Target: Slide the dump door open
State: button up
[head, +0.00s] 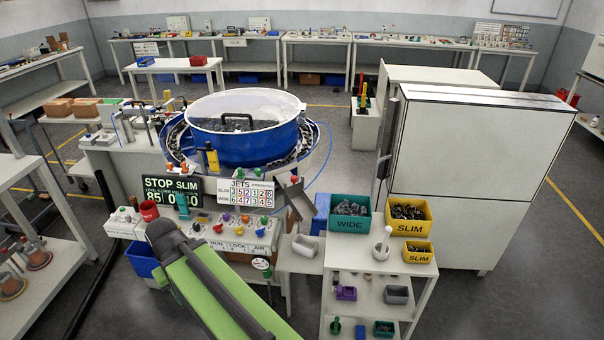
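A large blue bowl (235,147) with a wide white rim stands on a round blue base behind the control panel. I cannot tell for sure whether this is the dump door, or whether a door there is open or shut. The bowl's rear and lower sides are hidden. My gripper is not in view.
A control panel (231,231) with colored knobs and a STOP SLIM display (173,190) stands before the bowl. Right are a WIDE bin (349,226), SLIM bins (409,228) and a white cabinet (478,150). Floor is clear at far right.

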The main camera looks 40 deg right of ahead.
aim_at(294, 190)
jog(key=i, duration=0.95)
jog(key=u, duration=0.05)
